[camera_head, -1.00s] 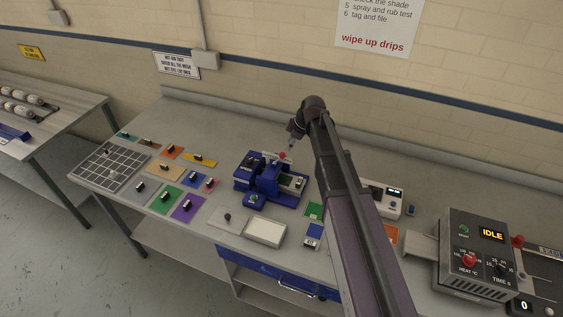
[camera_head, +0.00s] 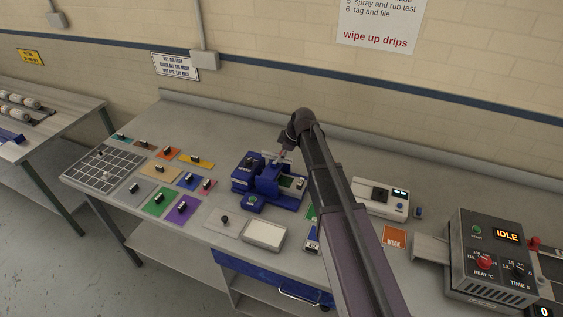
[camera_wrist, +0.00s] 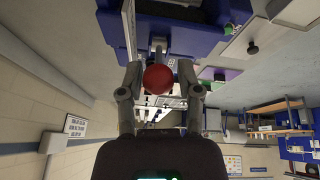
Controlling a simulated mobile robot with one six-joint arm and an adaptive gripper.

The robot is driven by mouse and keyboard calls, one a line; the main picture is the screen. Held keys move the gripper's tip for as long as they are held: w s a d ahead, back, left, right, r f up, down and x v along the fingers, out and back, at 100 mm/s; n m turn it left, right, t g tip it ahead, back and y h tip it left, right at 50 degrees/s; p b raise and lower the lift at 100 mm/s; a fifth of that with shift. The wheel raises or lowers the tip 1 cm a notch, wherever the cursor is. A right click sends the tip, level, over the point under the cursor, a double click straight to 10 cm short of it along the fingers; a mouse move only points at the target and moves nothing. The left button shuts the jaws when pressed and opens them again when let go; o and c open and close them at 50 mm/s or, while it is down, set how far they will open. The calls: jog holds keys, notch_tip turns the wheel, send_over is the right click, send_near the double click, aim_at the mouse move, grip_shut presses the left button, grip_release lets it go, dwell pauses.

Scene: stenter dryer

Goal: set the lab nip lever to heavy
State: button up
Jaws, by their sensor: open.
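The lab nip machine (camera_head: 268,186) is a blue unit on the bench, with a "SPEED" block at its left. In the wrist view its blue body (camera_wrist: 185,32) fills the top. The nip lever shows there as a grey rod ending in a round red knob (camera_wrist: 158,79). My gripper (camera_wrist: 159,84) is open, one finger on each side of the red knob; I cannot tell whether either finger touches it. In the head view my gripper (camera_head: 281,158) is at the top rear of the machine, and the knob is hidden there. No lever setting marks are readable.
Coloured swatch cards with black-handled pieces, such as the purple one (camera_head: 182,209), lie left of the machine. A white tray (camera_head: 264,234) is in front. A white instrument (camera_head: 381,196) and a grey heater marked IDLE (camera_head: 490,255) stand to the right. The wall is behind.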

jog(key=shift+b+x, duration=0.5)
jog(key=shift+x, duration=0.3)
grip_shut()
